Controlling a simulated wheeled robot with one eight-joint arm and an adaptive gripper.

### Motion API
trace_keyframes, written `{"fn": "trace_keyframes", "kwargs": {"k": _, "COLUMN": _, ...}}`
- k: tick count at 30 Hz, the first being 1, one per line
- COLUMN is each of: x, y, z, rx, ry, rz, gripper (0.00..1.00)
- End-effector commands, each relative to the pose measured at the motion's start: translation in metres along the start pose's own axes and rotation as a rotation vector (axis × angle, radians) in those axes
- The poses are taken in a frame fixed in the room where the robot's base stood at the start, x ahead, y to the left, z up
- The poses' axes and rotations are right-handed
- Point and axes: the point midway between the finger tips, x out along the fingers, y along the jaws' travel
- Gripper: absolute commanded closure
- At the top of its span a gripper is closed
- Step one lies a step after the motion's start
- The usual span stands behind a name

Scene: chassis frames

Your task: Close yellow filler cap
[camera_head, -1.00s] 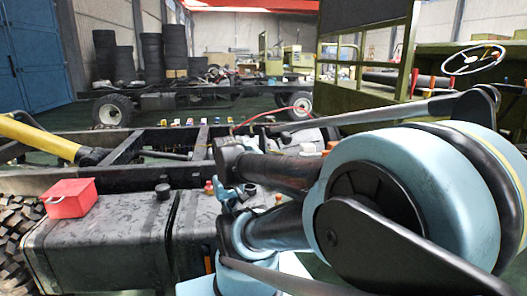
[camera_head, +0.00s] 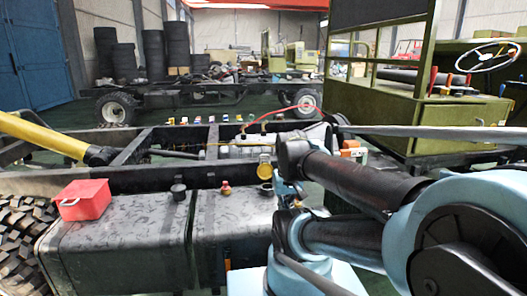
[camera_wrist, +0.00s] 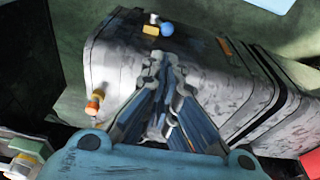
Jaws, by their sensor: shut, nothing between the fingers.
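The yellow filler cap (camera_head: 265,159) stands raised over a dark filler neck (camera_head: 264,171) on the right part of the black tank (camera_head: 120,240). It looks open, with the neck's mouth uncovered. My gripper (camera_wrist: 165,62) is shut and empty, pointing over the tank (camera_wrist: 215,70) in the wrist view. In the head view my dark wrist parts are just right of the filler neck, and the fingertips are hard to make out.
A smaller red-topped cap (camera_head: 226,187) and a black cap (camera_head: 178,188) stand on the tank left of the filler. A red box (camera_head: 84,199) sits at the tank's left end. The chassis rail (camera_head: 150,171) runs behind. An orange-and-yellow fitting (camera_wrist: 94,103) shows left in the wrist view.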

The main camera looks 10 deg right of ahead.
Motion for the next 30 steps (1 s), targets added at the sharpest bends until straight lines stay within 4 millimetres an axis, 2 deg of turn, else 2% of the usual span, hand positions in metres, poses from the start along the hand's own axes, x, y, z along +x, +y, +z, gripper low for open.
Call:
{"fn": "trace_keyframes", "kwargs": {"k": 2, "x": -0.004, "y": 0.000, "z": -0.001, "rx": 0.000, "ry": 0.002, "rz": 0.000, "gripper": 1.00}}
{"fn": "trace_keyframes", "kwargs": {"k": 5, "x": -0.015, "y": 0.000, "z": -0.018, "rx": 0.001, "ry": 0.004, "rz": 0.000, "gripper": 1.00}}
{"fn": "trace_keyframes", "kwargs": {"k": 8, "x": -0.030, "y": 0.003, "z": -0.043, "rx": 0.001, "ry": 0.009, "rz": 0.000, "gripper": 1.00}}
{"fn": "trace_keyframes", "kwargs": {"k": 12, "x": -0.051, "y": 0.004, "z": -0.086, "rx": 0.003, "ry": 0.017, "rz": 0.000, "gripper": 1.00}}
{"fn": "trace_keyframes", "kwargs": {"k": 18, "x": -0.073, "y": 0.005, "z": -0.150, "rx": 0.005, "ry": 0.027, "rz": 0.000, "gripper": 1.00}}
{"fn": "trace_keyframes", "kwargs": {"k": 24, "x": -0.087, "y": 0.006, "z": -0.218, "rx": 0.009, "ry": 0.038, "rz": 0.000, "gripper": 1.00}}
{"fn": "trace_keyframes", "kwargs": {"k": 30, "x": -0.090, "y": 0.008, "z": -0.286, "rx": 0.013, "ry": 0.049, "rz": 0.000, "gripper": 1.00}}
